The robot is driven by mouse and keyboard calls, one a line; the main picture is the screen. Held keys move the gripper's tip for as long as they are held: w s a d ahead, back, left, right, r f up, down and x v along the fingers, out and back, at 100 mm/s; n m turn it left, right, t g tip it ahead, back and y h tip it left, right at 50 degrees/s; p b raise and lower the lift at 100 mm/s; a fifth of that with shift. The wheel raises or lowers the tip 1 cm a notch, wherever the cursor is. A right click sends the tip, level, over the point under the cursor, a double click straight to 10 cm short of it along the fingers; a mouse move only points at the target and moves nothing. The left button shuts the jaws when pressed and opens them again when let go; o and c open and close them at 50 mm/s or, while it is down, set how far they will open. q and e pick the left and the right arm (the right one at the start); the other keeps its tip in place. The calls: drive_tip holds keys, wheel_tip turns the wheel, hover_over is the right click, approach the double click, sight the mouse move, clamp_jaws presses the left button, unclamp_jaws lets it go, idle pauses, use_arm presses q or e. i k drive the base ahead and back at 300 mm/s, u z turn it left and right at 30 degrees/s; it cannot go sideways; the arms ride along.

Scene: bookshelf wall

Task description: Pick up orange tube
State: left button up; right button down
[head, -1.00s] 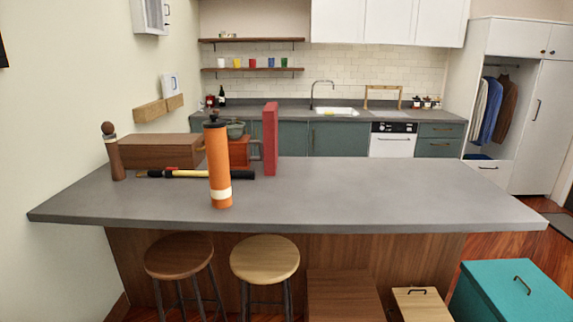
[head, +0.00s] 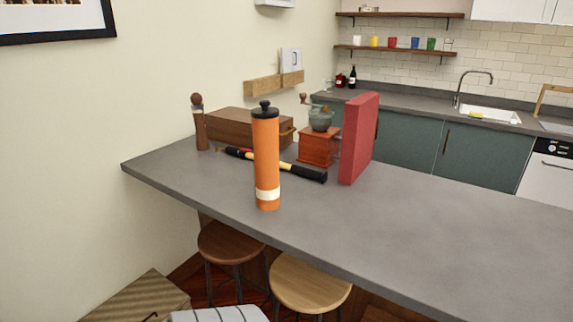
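The orange tube (head: 266,150) stands upright on the grey counter (head: 420,235) in the head view, left of the picture's middle. It has a black cap on top and a cream band near its base. It stands in front of a hammer-like tool and hides part of it. Neither of my grippers shows in the head view.
Behind the tube are the black-and-yellow tool (head: 305,172), a wooden box (head: 235,128), a pepper mill (head: 199,125), a red coffee grinder (head: 318,147) and a tall red block (head: 358,138). Stools (head: 311,287) stand below the counter's front edge. The counter's right part is clear.

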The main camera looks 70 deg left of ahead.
sight(265, 131)
drive_tip(key=u, duration=0.75)
drive_tip(key=i, duration=1.05)
drive_tip(key=u, duration=0.95)
